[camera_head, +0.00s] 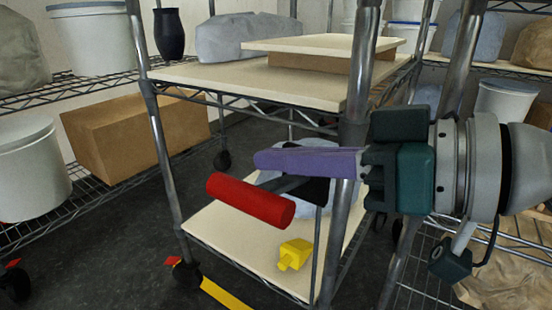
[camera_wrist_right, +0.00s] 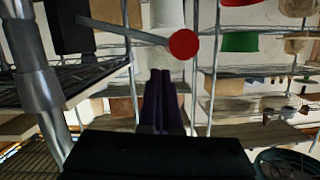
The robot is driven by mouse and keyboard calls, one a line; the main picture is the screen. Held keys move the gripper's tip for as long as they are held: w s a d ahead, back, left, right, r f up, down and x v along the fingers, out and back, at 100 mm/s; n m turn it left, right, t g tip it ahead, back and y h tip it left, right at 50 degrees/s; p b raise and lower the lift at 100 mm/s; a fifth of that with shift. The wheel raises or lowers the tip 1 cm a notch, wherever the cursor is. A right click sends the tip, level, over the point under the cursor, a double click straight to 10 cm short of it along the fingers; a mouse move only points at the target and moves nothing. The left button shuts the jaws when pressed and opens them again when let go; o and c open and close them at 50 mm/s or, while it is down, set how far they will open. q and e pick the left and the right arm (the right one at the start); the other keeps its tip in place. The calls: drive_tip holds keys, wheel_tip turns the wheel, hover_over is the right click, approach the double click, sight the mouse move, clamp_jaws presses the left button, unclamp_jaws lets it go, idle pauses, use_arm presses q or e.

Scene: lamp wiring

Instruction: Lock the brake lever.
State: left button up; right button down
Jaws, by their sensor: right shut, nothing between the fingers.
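The brake lever has a thick red handle (camera_head: 250,202) on a dark grey bar, in front of the cart's lower shelf. The bar runs right to a black block behind the cart post. In the right wrist view the red handle (camera_wrist_right: 184,44) shows end-on, with the bar reaching left from it. My right gripper (camera_head: 262,160) comes in from the right with its purple fingers shut and empty. In the head view its fingertips appear just above the handle; contact cannot be told. The purple fingers (camera_wrist_right: 160,95) point toward the lever in the wrist view. My left gripper is not in view.
The wheeled cart has a cream top shelf (camera_head: 200,80) and metal posts (camera_head: 163,155) close to my right gripper. A yellow block (camera_head: 294,254) sits on its lower shelf. Wire racks with a cardboard box (camera_head: 135,135) and buckets stand left. Dark floor (camera_head: 110,235) lies open between.

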drive_tip(key=shift+f, duration=0.15)
drive_tip(key=shift+f, duration=0.15)
